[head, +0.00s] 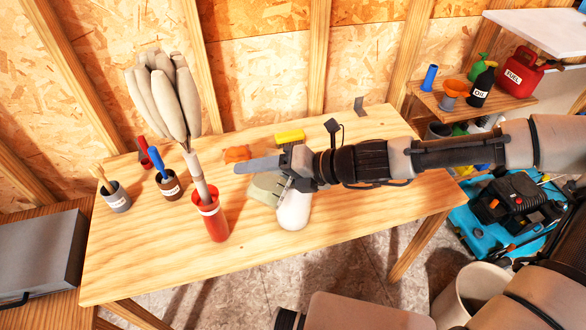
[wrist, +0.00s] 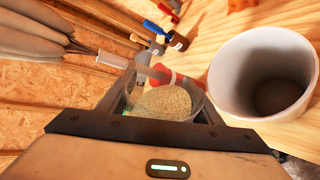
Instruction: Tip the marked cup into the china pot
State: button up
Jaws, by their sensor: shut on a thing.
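My gripper (head: 282,168) is shut on a cup (wrist: 200,108) with tan grains (wrist: 164,102) in it. In the wrist view the cup sits between my fingers, and the grains are still inside. Its mark is not visible, and my gripper mostly hides the cup in the head view. The white china pot (head: 293,212) stands on the workbench just below my gripper. In the wrist view the pot (wrist: 264,75) is right of the held cup, its grey inside looking empty. I cannot tell whether cup and pot touch.
A red cup (head: 213,222) with a duster (head: 165,95), a brown cup (head: 170,190) and a grey cup (head: 117,200) stand left on the workbench (head: 130,255). A yellow block (head: 290,136) and an orange item (head: 237,153) lie behind. The bench's front right is clear.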

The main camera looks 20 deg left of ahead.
jog(key=shift+r+m+g+y+p, duration=0.3)
jog(key=shift+r+m+g+p, duration=0.3)
jog(key=shift+p, duration=0.1)
dwell(0.6)
jog(key=shift+w+d+f+m+g+b, duration=0.1)
jog(key=shift+w+f+m+g+b, duration=0.15)
jog(key=shift+w, duration=0.2)
jog(key=shift+w+d+f+m+g+b, duration=0.15)
jog(key=shift+w+m, duration=0.1)
jog(key=shift+w, duration=0.15)
jog(key=shift+r+p, duration=0.25)
jog(key=shift+p, duration=0.15)
jog(key=shift+w+r+m+g+y+p, duration=0.2)
jog(key=shift+m+g+y+p, duration=0.3)
jog(key=shift+p, duration=1.05)
jog(key=shift+w+r+m+y, duration=0.2)
jog(key=shift+r+m+y, duration=0.15)
jog(key=shift+m, duration=0.35)
dwell(0.5)
jog(key=shift+w+d+f+m+g+y, duration=0.1)
jog(key=shift+w+f+m+g+y, duration=0.15)
jog(key=shift+f+m+g, duration=0.25)
dwell(1.0)
jog(key=shift+w+d+r+m+y, duration=0.1)
jog(key=shift+w+r+m+y, duration=0.25)
jog(key=shift+m, duration=0.35)
dwell(0.5)
